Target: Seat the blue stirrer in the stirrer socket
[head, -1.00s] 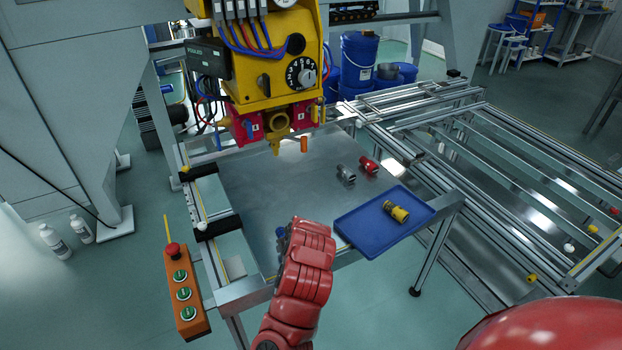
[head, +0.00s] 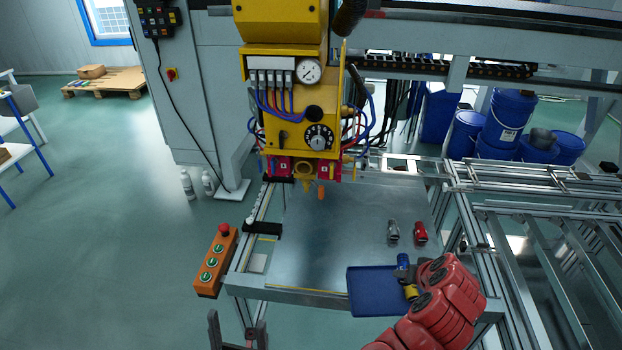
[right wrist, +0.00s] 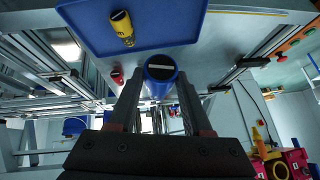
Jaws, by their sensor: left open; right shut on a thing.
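The blue stirrer (right wrist: 160,72) is between the fingers of my right gripper (right wrist: 160,95), which is shut on it. Its round end with a pale label faces the right wrist camera. In the head view the blue stirrer (head: 403,261) shows above the right side of the blue tray, partly hidden by my red right arm. My left gripper (head: 238,332) is open and empty at the bottom edge of the head view. The yellow machine head (head: 290,110) hangs over the far side of the table, apart from both grippers. I cannot tell which opening is the stirrer socket.
A yellow piece (head: 412,292) lies on the blue tray (head: 365,290). A grey piece (head: 393,231) and a red piece (head: 420,232) are on the metal table (head: 330,240). An orange cylinder (head: 321,192) is near the machine. An orange button box (head: 215,262) stands left. The table's middle is clear.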

